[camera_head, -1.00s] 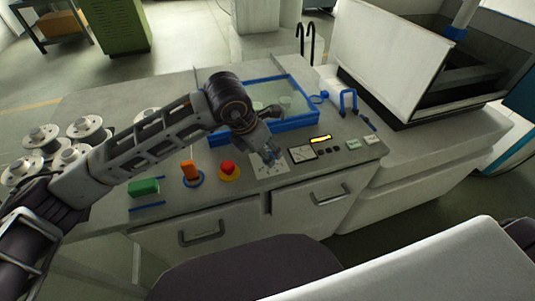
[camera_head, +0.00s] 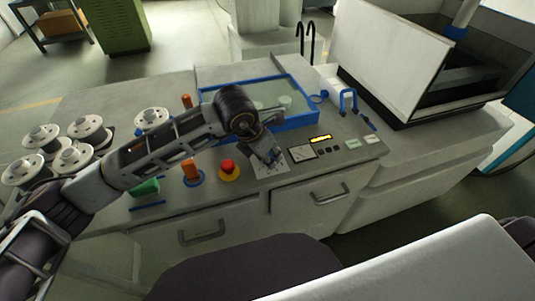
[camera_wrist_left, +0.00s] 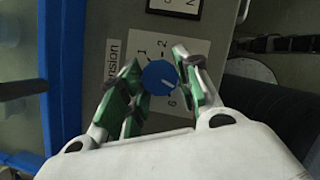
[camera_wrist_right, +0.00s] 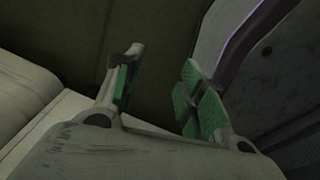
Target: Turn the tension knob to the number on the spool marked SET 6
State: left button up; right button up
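The blue tension knob (camera_wrist_left: 160,77) with a white pointer line sits on a white dial plate (camera_wrist_left: 182,50) in the left wrist view. The numbers 1, 2 and 6 show; the others are hidden by a finger. The pointer slants towards the right-hand finger. My left gripper (camera_wrist_left: 158,66) has its fingers apart, one on each side of the knob; contact is not clear. In the head view my left gripper (camera_head: 272,156) covers the knob above the dial plate (camera_head: 268,172). Several white spools (camera_head: 88,131) stand at the left; their markings are not legible. My right gripper (camera_wrist_right: 160,82) is open and empty.
A red button (camera_head: 228,167), an orange switch (camera_head: 192,171) and a green block (camera_head: 146,187) lie left of the dial. A gauge (camera_head: 302,153) and lit display (camera_head: 320,138) lie right of it. A blue-rimmed tank (camera_head: 298,122) is behind.

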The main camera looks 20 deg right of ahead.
pick_arm(q)
jog(key=shift+c, duration=1)
jog(key=shift+f+m+b, duration=0.1)
jog(key=shift+m+b, duration=0.3)
jog(key=shift+b, duration=0.3)
jog(key=m+b, duration=0.2)
jog(key=m+g+b, duration=0.1)
jog(key=b, duration=0.1)
jog(key=shift+w+m+g+h, duration=0.15)
jog(key=shift+m+g+h, duration=0.15)
jog(key=shift+m, duration=0.1)
jog(key=shift+m+g+b, duration=0.5)
jog(key=shift+m+b, duration=1.05)
jog(key=shift+m, duration=0.25)
pick_arm(e)
jog(key=w+a+r, duration=0.3)
jog(key=w+a, duration=0.2)
jog(key=w, duration=0.3)
jog(key=w+a+r+y, duration=0.1)
jog(key=w+a+r, duration=0.2)
jog(key=w+a, duration=0.2)
jog(key=shift+w+a+r+t, duration=0.15)
jog(key=shift+w+t, duration=0.25)
jog(key=shift+w, duration=1)
pick_arm(q)
jog(key=o, duration=1)
